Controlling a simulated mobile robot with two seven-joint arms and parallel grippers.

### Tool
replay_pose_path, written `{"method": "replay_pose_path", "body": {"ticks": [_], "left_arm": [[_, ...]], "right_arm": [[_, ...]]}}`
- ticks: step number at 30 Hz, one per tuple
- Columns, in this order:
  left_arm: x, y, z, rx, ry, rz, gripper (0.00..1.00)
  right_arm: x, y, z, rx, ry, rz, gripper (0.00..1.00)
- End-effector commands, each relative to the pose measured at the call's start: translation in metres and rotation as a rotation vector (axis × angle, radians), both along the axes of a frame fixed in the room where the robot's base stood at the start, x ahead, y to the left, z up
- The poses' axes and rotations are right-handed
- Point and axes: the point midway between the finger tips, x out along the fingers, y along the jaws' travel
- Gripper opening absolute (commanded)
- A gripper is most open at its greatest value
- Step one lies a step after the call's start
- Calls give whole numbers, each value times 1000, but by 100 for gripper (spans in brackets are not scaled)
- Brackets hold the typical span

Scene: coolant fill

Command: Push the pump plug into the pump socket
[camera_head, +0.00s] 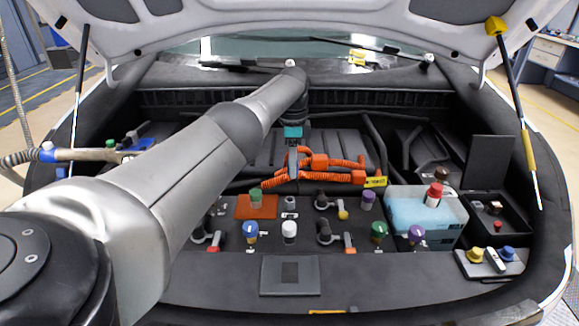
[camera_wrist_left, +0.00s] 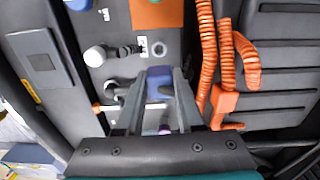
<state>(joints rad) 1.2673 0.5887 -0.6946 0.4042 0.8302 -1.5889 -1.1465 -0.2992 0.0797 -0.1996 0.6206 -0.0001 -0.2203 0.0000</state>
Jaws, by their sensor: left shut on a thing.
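My left gripper (camera_head: 293,172) reaches in over the middle of the engine bay and points down. Its fingers are shut on a blue plug (camera_wrist_left: 160,82), which shows between the fingertips in the left wrist view. In the head view the plug is hard to make out against the fingers. A small round grey socket (camera_head: 290,203) sits on the dark deck just below the fingers; it also shows in the left wrist view (camera_wrist_left: 158,48), beyond the plug. The plug looks apart from this socket. No label can be read to confirm it as the pump socket. My right gripper is not in view.
Orange cables (camera_head: 330,168) run close behind the fingers. An orange plate (camera_head: 257,207) with a green cap, a white cap (camera_head: 289,232), black levers and purple caps surround the socket. A coolant tank (camera_head: 400,215) with a red cap stands at right.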

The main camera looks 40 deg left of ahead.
Motion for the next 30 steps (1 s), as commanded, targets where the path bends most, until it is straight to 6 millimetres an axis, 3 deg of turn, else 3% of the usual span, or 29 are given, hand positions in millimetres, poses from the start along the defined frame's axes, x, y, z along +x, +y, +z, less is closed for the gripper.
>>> {"method": "replay_pose_path", "body": {"ticks": [21, 30], "left_arm": [[-6, 6, -5, 0, 1, -30, 0], [-6, 6, -32, 0, 1, -30, 0]], "right_arm": [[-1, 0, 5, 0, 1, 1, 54], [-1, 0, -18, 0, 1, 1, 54]]}}
